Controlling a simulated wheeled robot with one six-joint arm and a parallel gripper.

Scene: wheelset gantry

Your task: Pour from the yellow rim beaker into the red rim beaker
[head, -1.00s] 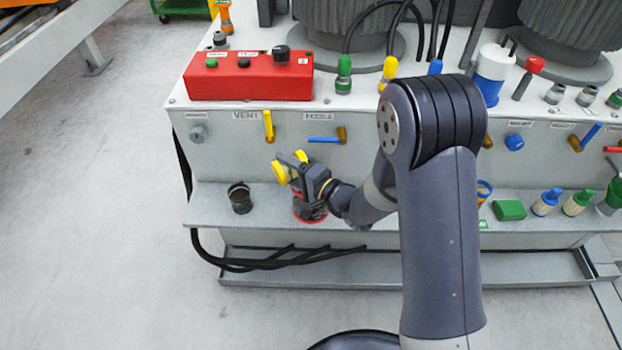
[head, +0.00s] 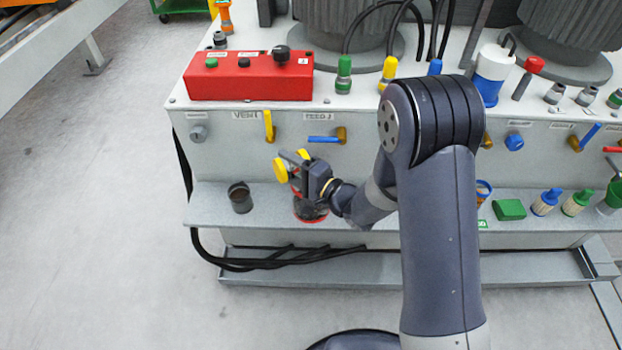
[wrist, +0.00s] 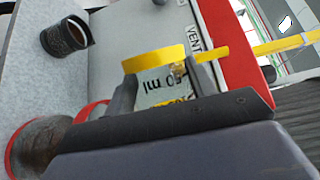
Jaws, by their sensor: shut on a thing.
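My gripper (head: 291,167) is shut on the yellow rim beaker (head: 281,170) and holds it tilted well over, above the shelf. In the wrist view the beaker (wrist: 155,62) is clear, with upside-down volume print, between the two fingers. Its contents cannot be made out. The red rim beaker (head: 308,212) stands on the shelf just below my gripper, partly hidden by it. It also shows at the lower left of the wrist view (wrist: 42,143), apart from the held beaker. I cannot see any liquid stream.
A dark open cup (head: 240,198) stands on the shelf (head: 212,210) to the left. Behind are the vent valve's yellow lever (head: 268,126), a blue lever (head: 323,139) and a red control box (head: 250,80). A green block (head: 509,209) lies further right.

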